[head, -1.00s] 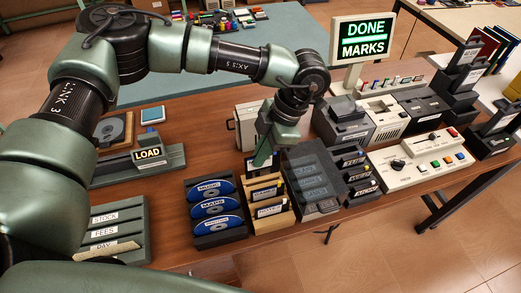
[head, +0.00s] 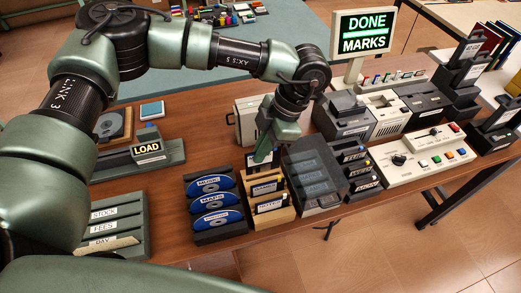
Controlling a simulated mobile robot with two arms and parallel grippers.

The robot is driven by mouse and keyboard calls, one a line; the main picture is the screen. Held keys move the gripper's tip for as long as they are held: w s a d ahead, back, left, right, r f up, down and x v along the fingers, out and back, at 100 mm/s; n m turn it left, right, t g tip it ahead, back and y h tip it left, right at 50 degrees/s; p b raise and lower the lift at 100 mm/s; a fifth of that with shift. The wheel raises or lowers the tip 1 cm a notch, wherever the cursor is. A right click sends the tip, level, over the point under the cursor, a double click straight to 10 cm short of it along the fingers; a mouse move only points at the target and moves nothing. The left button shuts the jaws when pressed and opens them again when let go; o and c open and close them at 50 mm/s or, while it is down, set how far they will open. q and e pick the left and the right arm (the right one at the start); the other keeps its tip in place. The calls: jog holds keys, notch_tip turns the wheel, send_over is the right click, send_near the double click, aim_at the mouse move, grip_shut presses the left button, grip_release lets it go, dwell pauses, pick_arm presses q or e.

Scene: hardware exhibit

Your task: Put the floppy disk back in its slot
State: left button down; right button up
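A tan wooden disk box (head: 283,213) stands near the table's front edge. Floppy disks with white labels stand in it, one in the middle (head: 267,187) and one at the front (head: 270,205). My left gripper (head: 262,158) points down at the back of this box. A dark piece with a pale label, apparently a floppy disk (head: 252,161), shows beside its fingers at the back slot. The gripper body hides much of it, and I cannot tell whether the fingers are closed on it. My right gripper is not in view.
A rack of blue discs (head: 215,201) stands just left of the box, and a dark sloped case (head: 312,176) close on its right. A beige unit (head: 246,122) stands behind. The sign (head: 363,33) reads DONE MARKS. Bare wood shows at left (head: 165,205).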

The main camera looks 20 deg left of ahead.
aim_at(260, 166)
pick_arm(q)
jog(key=shift+f, duration=0.1)
dwell(0.3)
jog(key=shift+f+b, duration=0.2)
jog(key=shift+b, duration=0.25)
jog(key=shift+f+b, duration=0.15)
jog(key=shift+b, duration=0.15)
dwell(0.8)
jog(key=shift+f, duration=0.2)
jog(key=shift+f+b, duration=2.25)
jog(key=shift+f, duration=0.2)
